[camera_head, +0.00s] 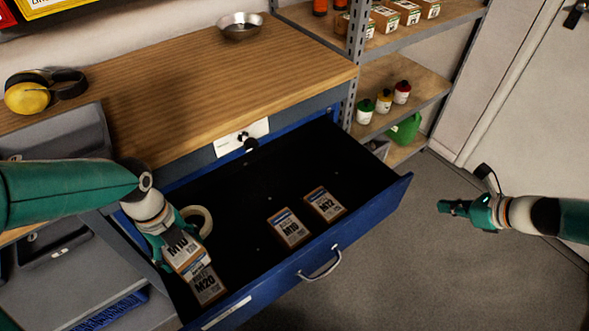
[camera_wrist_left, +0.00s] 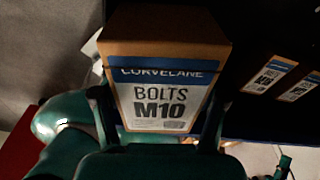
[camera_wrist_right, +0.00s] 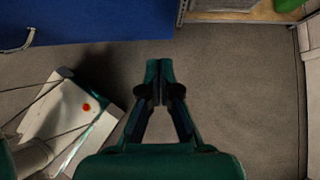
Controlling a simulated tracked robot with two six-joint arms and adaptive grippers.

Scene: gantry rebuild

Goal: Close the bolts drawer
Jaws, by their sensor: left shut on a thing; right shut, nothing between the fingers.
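The blue bolts drawer (camera_head: 372,211) is pulled far out from under the wooden workbench, with a metal handle (camera_head: 321,265) on its front. Inside lie boxes marked M10 or similar (camera_head: 289,228), M12 (camera_head: 324,204) and M20 (camera_head: 207,285). My left gripper (camera_head: 174,252) is shut on a box marked BOLTS M10 (camera_wrist_left: 163,95), over the drawer's left part beside the M20 box. I cannot tell whether the held box touches the M20 box. My right gripper (camera_head: 446,207) is shut and empty, to the right of the drawer, above the floor. It also shows in the right wrist view (camera_wrist_right: 161,85).
A roll of tape (camera_head: 204,217) is by the left gripper in the drawer. Yellow ear defenders (camera_head: 38,92) and a metal bowl (camera_head: 240,26) sit on the workbench (camera_head: 215,75). A shelf (camera_head: 425,85) with bottles stands behind. The grey floor (camera_head: 440,275) at right is clear.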

